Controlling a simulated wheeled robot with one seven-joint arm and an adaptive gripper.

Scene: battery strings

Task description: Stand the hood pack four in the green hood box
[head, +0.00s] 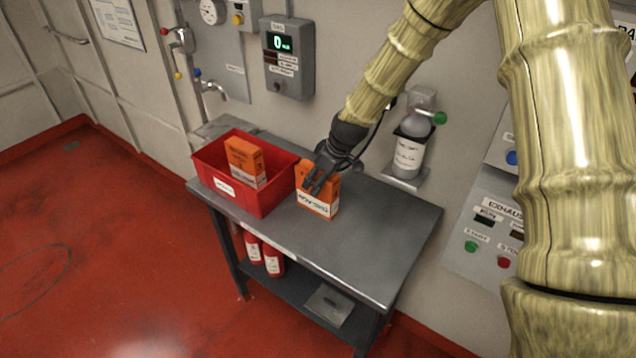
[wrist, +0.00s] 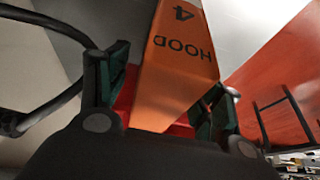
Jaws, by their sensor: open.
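The hood pack four is an orange box standing upright on the grey table in the head view (head: 318,203). The wrist view shows its face reading "HOOD 4" (wrist: 178,62), upside down. My gripper (head: 318,180) is at the top of this pack. In the wrist view my gripper (wrist: 165,85) is open, with one dark green-padded finger on each side of the pack. Whether either finger touches it I cannot tell. No green hood box shows; a red bin (head: 213,185) stands at the table's left end, with another orange pack (head: 245,162) upright in it.
The grey table (head: 375,240) is clear to the right of the pack. A bottle in a wall holder (head: 409,152) and a wall display box (head: 288,58) are behind. Red cylinders (head: 272,262) and a grey plate (head: 329,305) are on the lower shelf.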

